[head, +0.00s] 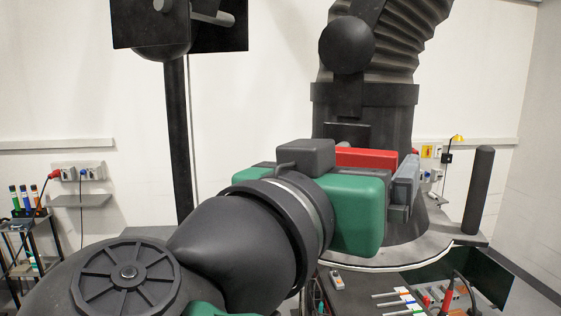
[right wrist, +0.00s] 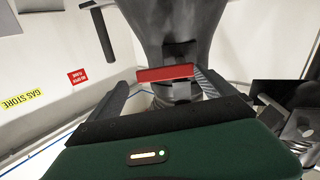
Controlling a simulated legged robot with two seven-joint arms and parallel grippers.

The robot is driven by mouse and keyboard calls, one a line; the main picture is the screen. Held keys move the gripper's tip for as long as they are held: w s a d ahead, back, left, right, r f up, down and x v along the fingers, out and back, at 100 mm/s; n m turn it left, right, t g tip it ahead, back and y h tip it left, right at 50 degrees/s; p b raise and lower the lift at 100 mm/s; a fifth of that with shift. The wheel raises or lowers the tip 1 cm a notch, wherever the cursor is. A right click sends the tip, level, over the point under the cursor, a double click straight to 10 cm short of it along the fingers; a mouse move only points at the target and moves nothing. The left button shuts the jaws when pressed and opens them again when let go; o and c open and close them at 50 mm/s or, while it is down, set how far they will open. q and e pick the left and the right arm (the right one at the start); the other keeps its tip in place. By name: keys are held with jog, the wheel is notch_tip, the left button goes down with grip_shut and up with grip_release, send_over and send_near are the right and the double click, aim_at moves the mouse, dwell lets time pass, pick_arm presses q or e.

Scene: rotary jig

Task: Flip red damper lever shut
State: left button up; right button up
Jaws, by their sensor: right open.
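The red damper lever (head: 367,157) shows as a red bar at the front of the dark duct column (head: 365,100). My right gripper (head: 404,185), with its green body, is in front of it and hides part of it in the head view. In the right wrist view the red lever (right wrist: 165,73) lies crosswise beyond the gap between the two dark fingers of my right gripper (right wrist: 162,84). The fingers are open and wide apart, with nothing held. I cannot tell whether a finger touches the lever. My left gripper is not in view.
A ribbed black hose (head: 412,40) rises from the column. A short dark post (head: 479,190) stands at the right of the round base. A dark pole (head: 178,140) stands at the left. A tray with tools and connectors (head: 405,298) lies at the lower right.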

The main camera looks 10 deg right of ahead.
jog(key=shift+w+d, duration=0.1)
jog(key=shift+d, duration=0.25)
jog(key=c, duration=0.7)
jog(key=shift+w+a, duration=0.3)
grip_shut()
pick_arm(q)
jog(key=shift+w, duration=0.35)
pick_arm(e)
jog(key=shift+d, duration=0.15)
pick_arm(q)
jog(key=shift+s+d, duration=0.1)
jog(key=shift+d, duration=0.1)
pick_arm(e)
jog(key=shift+s+d, duration=0.15)
jog(key=shift+s, duration=0.05)
jog(key=c, duration=1.1)
grip_release()
